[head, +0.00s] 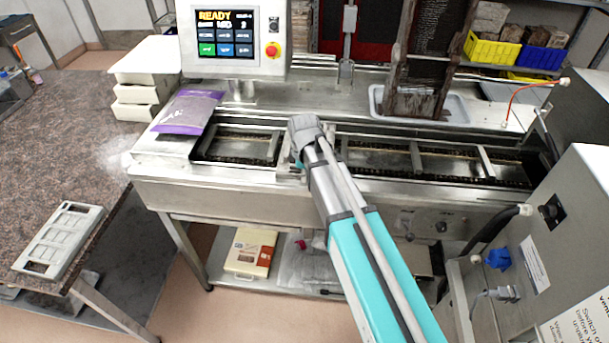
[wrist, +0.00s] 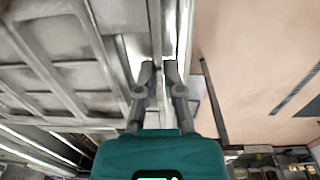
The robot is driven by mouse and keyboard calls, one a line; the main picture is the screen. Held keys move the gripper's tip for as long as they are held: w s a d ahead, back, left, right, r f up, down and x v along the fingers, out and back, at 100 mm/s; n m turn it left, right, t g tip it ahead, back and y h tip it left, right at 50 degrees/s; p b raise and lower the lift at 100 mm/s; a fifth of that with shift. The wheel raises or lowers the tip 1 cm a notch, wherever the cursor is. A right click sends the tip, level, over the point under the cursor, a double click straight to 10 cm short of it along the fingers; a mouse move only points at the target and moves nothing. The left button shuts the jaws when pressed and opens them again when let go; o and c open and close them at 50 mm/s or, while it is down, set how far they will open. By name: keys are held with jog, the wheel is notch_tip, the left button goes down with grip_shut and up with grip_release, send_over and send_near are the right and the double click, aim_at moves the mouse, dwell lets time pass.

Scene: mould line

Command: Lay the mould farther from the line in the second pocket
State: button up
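In the wrist view, a light grey mould (wrist: 75,75) with rectangular cavities fills the left side. My gripper (wrist: 160,70) is there with its fingers close together, apparently around the narrow end bar of this mould. In the head view my arm hides the fingers and most of this mould over the line (head: 225,190). The second pocket from the left is behind my arm; the first pocket (head: 240,148) looks empty. Another grey mould (head: 62,240) with end slots lies on the speckled table at left. Whether the held mould touches the pocket floor is hidden.
A purple bag (head: 188,112) lies at the line's left end, below the control screen (head: 227,33) reading READY. White boxes (head: 145,75) are stacked behind it. A tray (head: 455,108) with a dark upright stand is behind the line. A grey cabinet (head: 545,240) stands at right.

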jog(key=o, duration=0.5)
jog(key=shift+r, duration=0.1)
